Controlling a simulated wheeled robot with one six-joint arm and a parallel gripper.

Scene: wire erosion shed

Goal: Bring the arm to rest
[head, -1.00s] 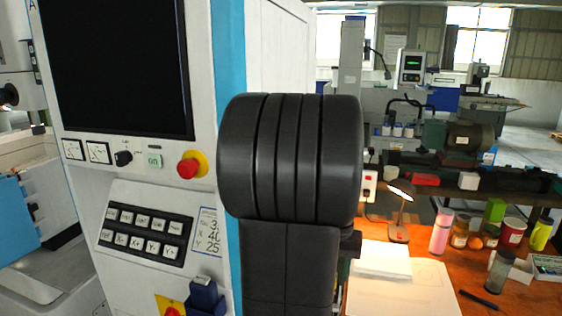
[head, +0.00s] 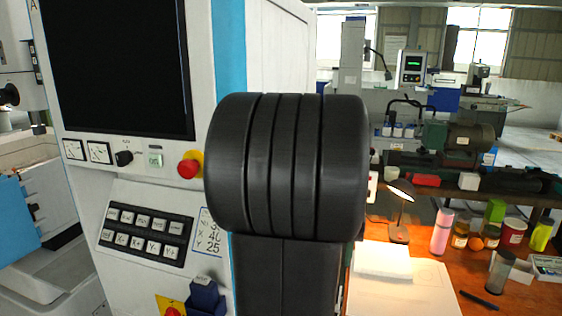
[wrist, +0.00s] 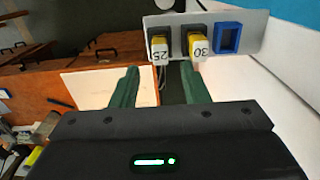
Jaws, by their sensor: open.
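My arm, a black ribbed joint with a link below it, fills the middle of the head view, in front of the machine cabinet's right edge. My gripper (wrist: 160,88) shows in the wrist view with its two green fingers spread apart and nothing between them. The fingers point toward a grey plate (wrist: 262,35) that carries yellow-and-black pieces marked 25 (wrist: 158,47) and 30 (wrist: 196,42) and an empty blue square holder (wrist: 228,38). The right fingertip appears close below the piece marked 30; whether it touches cannot be told. My gripper is hidden in the head view.
The machine cabinet (head: 225,150) with its dark screen (head: 118,70), red button (head: 188,168) and keypad (head: 146,232) stands close on the left. An orange workbench (head: 470,265) with a lamp (head: 399,208), a pink bottle (head: 442,232) and jars stands at right.

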